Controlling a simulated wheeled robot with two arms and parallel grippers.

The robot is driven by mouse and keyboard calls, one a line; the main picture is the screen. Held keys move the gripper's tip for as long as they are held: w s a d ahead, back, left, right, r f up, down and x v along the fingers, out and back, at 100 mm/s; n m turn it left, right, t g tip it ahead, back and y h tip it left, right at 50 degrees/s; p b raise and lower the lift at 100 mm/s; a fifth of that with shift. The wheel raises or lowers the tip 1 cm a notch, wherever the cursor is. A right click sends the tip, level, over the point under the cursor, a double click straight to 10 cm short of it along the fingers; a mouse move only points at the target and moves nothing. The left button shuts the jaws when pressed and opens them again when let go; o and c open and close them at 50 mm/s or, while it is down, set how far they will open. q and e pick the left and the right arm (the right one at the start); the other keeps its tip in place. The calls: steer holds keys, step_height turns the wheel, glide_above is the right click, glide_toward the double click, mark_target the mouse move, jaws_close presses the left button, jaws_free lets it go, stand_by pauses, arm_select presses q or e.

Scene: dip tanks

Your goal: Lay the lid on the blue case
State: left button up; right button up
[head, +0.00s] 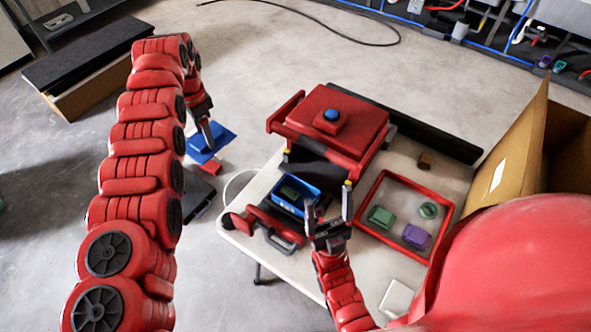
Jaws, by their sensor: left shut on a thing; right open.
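The blue case (312,189) stands open on the table, left of the middle, with a dark green thing inside it. My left gripper (209,140) is shut on the blue lid (202,156), a flat blue plate held beyond the table's left edge, apart from the case. A small red part (211,168) shows by the lid's lower edge; I cannot tell if it belongs to the lid. My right gripper (329,205) is open, its fingers pointing up the picture, just right of the case, with nothing seen between them.
A red press-like device (350,142) with a blue button stands behind the case. A red-rimmed tray (378,182) with green and purple things lies to the right. A small brown block (425,160) is behind it. A red item with a black handle (284,245) lies in front of the case. A cardboard box (515,150) stands at right.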

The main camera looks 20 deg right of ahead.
mark_target(226, 140)
arm_select(q)
steer(key=shift+d, duration=0.25)
steer(key=shift+d+f+m, duration=0.2)
steer(key=shift+d+m, duration=0.1)
steer(key=shift+m, duration=0.2)
steer(key=shift+s+d+f+m, duration=0.15)
steer(key=shift+d+m, duration=0.1)
steer(key=shift+d, duration=0.1)
steer(key=shift+s+d+f+m, duration=0.1)
steer(key=shift+d+f+m, duration=0.05)
steer(key=shift+d+m, duration=0.15)
steer(key=shift+s+d+f+m, duration=0.1)
steer(key=shift+d+f+m, duration=0.25)
steer(key=shift+m, duration=0.1)
steer(key=shift+s+d+f+m+p, duration=0.15)
steer(key=shift+d+f+m+p, duration=0.2)
steer(key=shift+d, duration=0.25)
steer(key=shift+s+d+m, duration=0.2)
steer(key=shift+d+m, duration=0.15)
steer(key=shift+f, duration=0.15)
